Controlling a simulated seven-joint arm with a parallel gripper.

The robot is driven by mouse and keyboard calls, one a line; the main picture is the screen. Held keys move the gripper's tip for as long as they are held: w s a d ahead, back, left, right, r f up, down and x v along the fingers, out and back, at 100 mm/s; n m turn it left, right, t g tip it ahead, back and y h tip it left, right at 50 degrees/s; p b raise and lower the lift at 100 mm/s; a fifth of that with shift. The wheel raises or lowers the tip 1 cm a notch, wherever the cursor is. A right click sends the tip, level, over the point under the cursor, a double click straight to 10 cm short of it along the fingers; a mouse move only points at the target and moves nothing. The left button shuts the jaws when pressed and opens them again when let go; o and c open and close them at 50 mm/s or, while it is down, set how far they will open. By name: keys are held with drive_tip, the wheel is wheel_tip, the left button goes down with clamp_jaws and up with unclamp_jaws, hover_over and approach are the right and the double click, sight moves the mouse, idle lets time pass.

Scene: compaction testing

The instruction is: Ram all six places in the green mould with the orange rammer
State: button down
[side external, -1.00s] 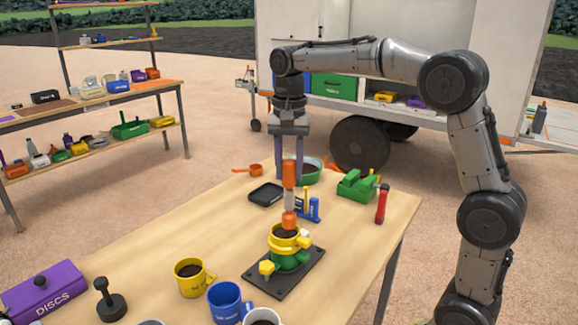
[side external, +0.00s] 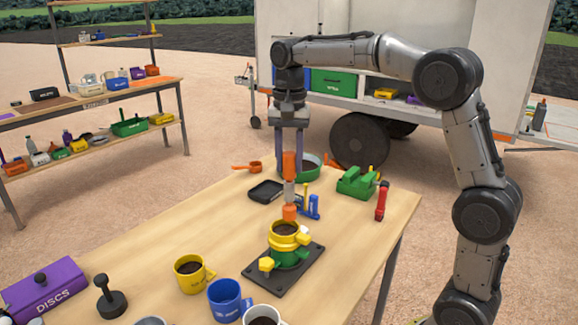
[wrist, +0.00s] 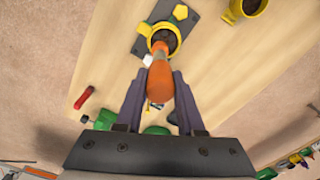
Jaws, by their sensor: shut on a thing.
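My gripper (side external: 290,172) is shut on the orange handle of the rammer (side external: 289,164) and holds it upright. The rammer's orange head (side external: 289,212) appears just above the mould's mouth, toward its far rim, apart from the soil. The green mould (side external: 291,257) stands on a dark base plate (side external: 297,277) with a yellow collar (side external: 285,241) on top and dark soil (side external: 285,228) inside. In the wrist view, the orange handle (wrist: 160,82) sits between my fingers and covers part of the yellow collar (wrist: 152,32). Separate ram marks in the soil cannot be made out.
Yellow (side external: 189,273) and blue (side external: 225,300) mugs and a white mug (side external: 262,316) stand at the front, near a black tamper (side external: 110,298) and a purple box (side external: 42,290). A black tray (side external: 265,191), green block (side external: 356,183) and red tool (side external: 382,201) lie behind. The table's left middle is clear.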

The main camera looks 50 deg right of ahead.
sight(285, 175)
idle(0.4)
wheel_tip(285, 175, down, 4)
drive_tip(key=shift+w+r, duration=0.2)
drive_tip(key=shift+r, duration=0.5)
drive_tip(key=shift+w+r, duration=0.2)
drive_tip(key=shift+r, duration=0.45)
drive_tip(key=shift+w+r, duration=0.2)
drive_tip(key=shift+r, duration=0.5)
drive_tip(key=shift+f, duration=0.1)
wheel_tip(285, 175, down, 4)
drive_tip(key=shift+r, duration=0.1)
drive_tip(key=shift+w+a+r, duration=0.1)
drive_tip(key=shift+a+r, duration=0.05)
drive_tip(key=shift+r, duration=0.5)
drive_tip(key=shift+w+a+r, duration=0.1)
drive_tip(key=shift+a+r, duration=0.1)
drive_tip(key=shift+r, duration=0.5)
drive_tip(key=shift+w+a+r, duration=0.1)
drive_tip(key=shift+a+r, duration=0.05)
drive_tip(key=shift+r, duration=0.5)
